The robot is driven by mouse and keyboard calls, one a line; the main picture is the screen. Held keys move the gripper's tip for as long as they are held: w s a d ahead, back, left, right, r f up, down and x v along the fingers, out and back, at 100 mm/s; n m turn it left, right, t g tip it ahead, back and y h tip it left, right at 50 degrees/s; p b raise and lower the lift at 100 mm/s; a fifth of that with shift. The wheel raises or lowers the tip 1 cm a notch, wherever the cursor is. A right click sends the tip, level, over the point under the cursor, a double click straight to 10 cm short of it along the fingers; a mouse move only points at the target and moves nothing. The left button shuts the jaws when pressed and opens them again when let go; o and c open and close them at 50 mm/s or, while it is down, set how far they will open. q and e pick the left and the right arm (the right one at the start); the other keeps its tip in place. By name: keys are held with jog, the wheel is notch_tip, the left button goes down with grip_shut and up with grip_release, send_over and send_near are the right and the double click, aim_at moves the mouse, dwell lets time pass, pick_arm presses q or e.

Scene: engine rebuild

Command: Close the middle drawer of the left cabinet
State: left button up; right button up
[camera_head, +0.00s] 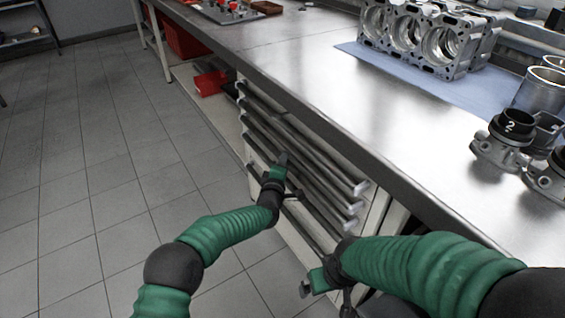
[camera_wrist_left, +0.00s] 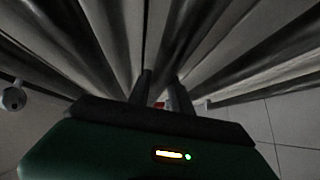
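The cabinet (camera_head: 375,212) under the workbench has a stack of drawers with long dark metal handle bars (camera_head: 318,172). I cannot tell for sure which drawer is the middle one or how far it stands out. My left gripper (camera_head: 283,160) is at the drawer fronts, about halfway along the bars, and hides part of them. In the left wrist view its two fingers (camera_wrist_left: 160,88) stand slightly apart among the bars, with no held thing visible between them. My right gripper (camera_head: 306,288) is low, near the cabinet's near end; its fingers are not clear.
The metal workbench top (camera_head: 300,75) overhangs the drawers. On it are an engine block (camera_head: 420,38) on a blue mat (camera_head: 400,72), and cylinder parts (camera_head: 505,140) at the right. Red bins (camera_head: 210,82) sit on the lower shelf. The tiled floor (camera_head: 90,165) at left is clear.

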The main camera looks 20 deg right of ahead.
pick_arm(q)
jog(key=o, duration=0.4)
jog(key=shift+d+f, duration=0.3)
jog(key=shift+r, duration=0.2)
jog(key=shift+w, duration=0.1)
jog(key=shift+a, duration=0.15)
jog(key=shift+r, duration=0.1)
jog(key=shift+s+a+r, duration=0.1)
jog(key=shift+s, duration=0.15)
jog(key=p+v, duration=0.5)
jog(key=v, duration=1.1)
jog(key=shift+p, duration=0.35)
